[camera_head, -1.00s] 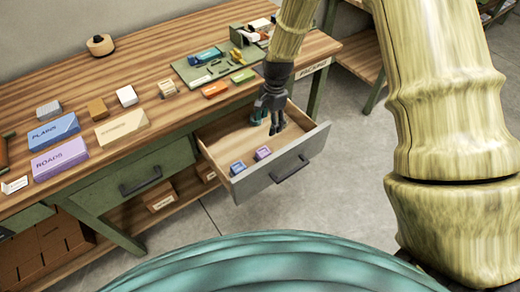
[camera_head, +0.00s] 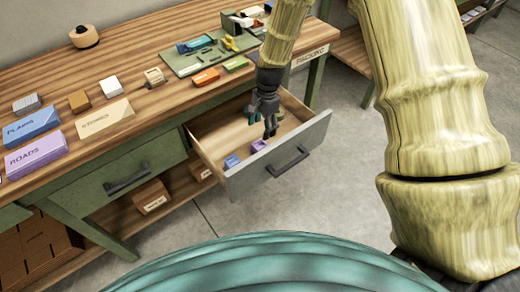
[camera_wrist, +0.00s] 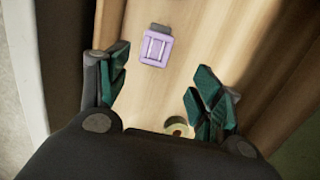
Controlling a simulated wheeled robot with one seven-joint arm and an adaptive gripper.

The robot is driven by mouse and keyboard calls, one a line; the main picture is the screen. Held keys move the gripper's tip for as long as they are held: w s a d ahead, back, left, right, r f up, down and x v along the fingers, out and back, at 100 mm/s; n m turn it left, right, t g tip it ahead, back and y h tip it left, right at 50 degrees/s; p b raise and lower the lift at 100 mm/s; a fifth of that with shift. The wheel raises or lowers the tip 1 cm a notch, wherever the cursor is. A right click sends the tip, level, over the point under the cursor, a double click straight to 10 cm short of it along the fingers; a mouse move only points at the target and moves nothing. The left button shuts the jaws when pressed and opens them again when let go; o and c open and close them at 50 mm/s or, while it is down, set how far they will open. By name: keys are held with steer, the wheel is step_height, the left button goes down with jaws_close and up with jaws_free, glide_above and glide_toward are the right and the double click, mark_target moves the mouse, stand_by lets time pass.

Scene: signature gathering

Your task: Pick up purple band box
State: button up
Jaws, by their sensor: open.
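A small purple box (camera_head: 259,146) lies in the open drawer (camera_head: 207,153), near its front panel. In the wrist view the purple box (camera_wrist: 156,48) lies flat on the drawer's wooden floor, beyond the fingertips and between their lines. My gripper (camera_head: 269,132) hangs over the drawer, just above and behind the box in the head view. In the wrist view my gripper (camera_wrist: 158,85) has its teal fingers spread apart with nothing between them. A larger purple box marked ROADS (camera_head: 36,155) stands on the workbench.
A small blue box (camera_head: 232,162) sits left of the purple one in the drawer. A round pale object (camera_wrist: 177,127) lies on the drawer floor near the right finger. The grey drawer front (camera_head: 301,147) and side walls stand close around. The workbench (camera_head: 140,60) holds several boxes.

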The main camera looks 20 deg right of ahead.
mark_target(260, 144)
steer(key=f, duration=0.4)
steer(key=shift+s+a, duration=0.15)
steer(key=shift+a, duration=0.05)
steer(key=shift+s+a+f+p, duration=0.15)
steer(key=shift+f+p, duration=0.1)
steer(key=shift+f, duration=0.35)
steer(key=shift+s+a+f+p, duration=0.1)
steer(key=shift+s+f+p, duration=0.15)
steer(key=shift+f, duration=0.35)
steer(key=shift+s+a+f+p, duration=0.1)
steer(key=shift+f+p, duration=0.15)
steer(key=shift+f, duration=0.35)
steer(key=shift+a+f, duration=0.1)
steer(key=shift+f, duration=0.7)
steer(key=c, duration=1.1)
